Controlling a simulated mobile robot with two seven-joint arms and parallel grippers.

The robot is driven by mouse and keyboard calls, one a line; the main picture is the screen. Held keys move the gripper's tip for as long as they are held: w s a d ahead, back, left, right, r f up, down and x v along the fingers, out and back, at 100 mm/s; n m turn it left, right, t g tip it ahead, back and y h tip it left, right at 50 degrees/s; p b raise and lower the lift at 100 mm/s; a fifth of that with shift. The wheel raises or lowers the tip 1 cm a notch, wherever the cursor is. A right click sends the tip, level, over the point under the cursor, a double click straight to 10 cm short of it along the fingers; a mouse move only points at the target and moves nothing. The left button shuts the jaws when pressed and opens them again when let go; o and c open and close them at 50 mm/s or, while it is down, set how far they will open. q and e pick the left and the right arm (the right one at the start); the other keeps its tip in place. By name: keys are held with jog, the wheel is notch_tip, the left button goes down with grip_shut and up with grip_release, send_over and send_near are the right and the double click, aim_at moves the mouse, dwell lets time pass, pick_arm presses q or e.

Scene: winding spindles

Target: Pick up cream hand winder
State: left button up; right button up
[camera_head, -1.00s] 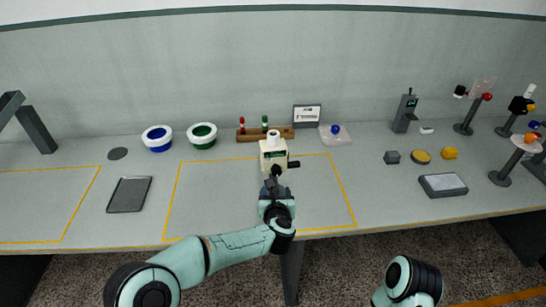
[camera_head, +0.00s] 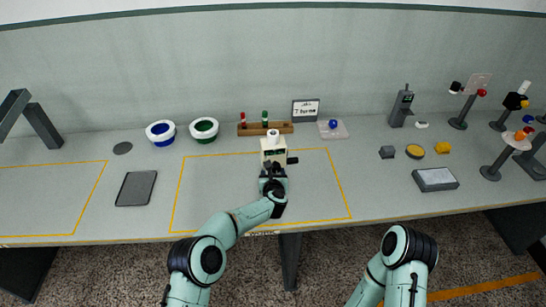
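The cream hand winder (camera_head: 274,147) stands upright on the table inside the middle yellow outline. It has a white round top and a dark crank sticking out to its right. My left gripper (camera_head: 272,168) is at the front face of the winder, with its arm coming from below. The fingers are small, dark and partly merged with the winder's front, so their opening and grip do not show clearly. My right arm is low at the bottom right, and its gripper is out of the picture.
Behind the winder are a wooden rack (camera_head: 283,128) with red and green spindles and a sign (camera_head: 305,111). Two bowls, blue (camera_head: 160,135) and green (camera_head: 203,130), and a dark tablet (camera_head: 136,188) lie left. Several small items and stands are right. The outlined area beside the winder is clear.

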aim_at(273, 131)
pick_arm(q)
jog(key=shift+w, duration=0.2)
jog(key=shift+s+f, duration=0.1)
jog(key=shift+s, duration=0.05)
pick_arm(e)
jog(key=shift+r, duration=0.15)
pick_arm(q)
grip_shut()
jog(key=shift+r, duration=0.65)
notch_tip(273, 131, up, 19)
jog(key=shift+r+p, duration=0.1)
jog(key=shift+p, duration=1)
pick_arm(e)
jog(key=w+r, duration=0.3)
jog(key=shift+w, duration=0.2)
